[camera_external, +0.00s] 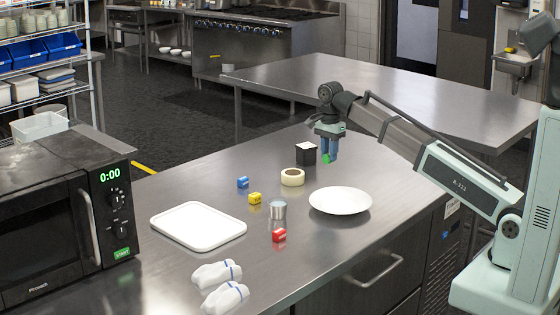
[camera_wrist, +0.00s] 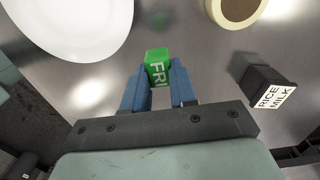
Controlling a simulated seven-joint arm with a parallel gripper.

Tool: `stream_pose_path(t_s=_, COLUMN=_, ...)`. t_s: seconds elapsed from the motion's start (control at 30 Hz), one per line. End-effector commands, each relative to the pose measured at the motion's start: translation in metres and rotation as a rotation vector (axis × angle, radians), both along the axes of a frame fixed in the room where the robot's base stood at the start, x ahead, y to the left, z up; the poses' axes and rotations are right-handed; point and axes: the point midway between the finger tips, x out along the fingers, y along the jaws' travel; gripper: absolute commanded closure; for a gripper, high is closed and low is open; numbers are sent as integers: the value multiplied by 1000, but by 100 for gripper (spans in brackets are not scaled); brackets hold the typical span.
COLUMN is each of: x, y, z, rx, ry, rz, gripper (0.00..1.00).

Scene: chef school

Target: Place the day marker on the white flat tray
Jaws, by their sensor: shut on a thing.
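The day marker in my gripper is a small green block (camera_wrist: 157,66) with white letters "FRI". My gripper (camera_wrist: 160,88) has its blue fingers shut on it. In the external view my gripper (camera_external: 329,158) points down above the far right part of the steel counter, and the green block (camera_external: 326,159) shows at its fingertips. A reflection below suggests the block is off the counter. The white flat tray (camera_external: 198,226) lies at the left front of the counter, empty, well away from my gripper. Blue (camera_external: 243,182), yellow (camera_external: 255,198) and red (camera_external: 279,236) blocks stand between.
White cloths (camera_external: 220,285) lie in front. A microwave (camera_external: 65,205) stands left of the tray.

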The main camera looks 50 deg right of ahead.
Motion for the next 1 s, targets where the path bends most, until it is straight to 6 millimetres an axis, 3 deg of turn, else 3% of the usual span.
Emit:
stream_pose_path(t_s=0.03, x=0, y=20, z=-1, rx=0, ry=1, rz=29, gripper=100)
stream_pose_path(t_s=0.57, x=11, y=209, z=-2, rx=-3, ry=20, rz=284, gripper=100)
stream_pose_path(t_s=1.0, x=26, y=389, z=5, rx=-5, ry=35, rz=467, gripper=100)
